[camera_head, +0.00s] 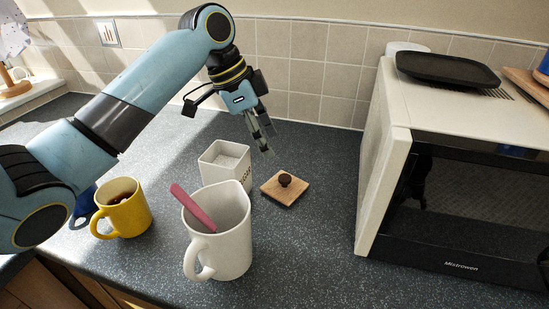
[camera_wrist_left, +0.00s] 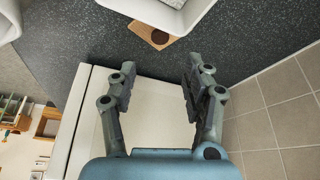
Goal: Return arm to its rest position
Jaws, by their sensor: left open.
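My left arm (camera_head: 140,92) comes in from the left and reaches over the counter. My left gripper (camera_head: 263,137) hangs above the counter, behind the wooden lid and to the right of the white square canister (camera_head: 211,176). In the left wrist view the gripper (camera_wrist_left: 157,88) has its two fingers spread, with nothing between them. The wooden lid (camera_head: 271,190) with its dark knob lies on the counter beside the canister. Part of the lid shows in the left wrist view (camera_wrist_left: 143,30). My right gripper is not in view.
A white jug (camera_head: 233,237) with a pink-handled utensil (camera_head: 191,206) stands in front of the canister. A yellow mug (camera_head: 127,215) stands to its left. A microwave (camera_head: 400,195) fills the right side, with a black tray (camera_head: 447,70) on top. Tiled wall is behind; counter right of the lid is clear.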

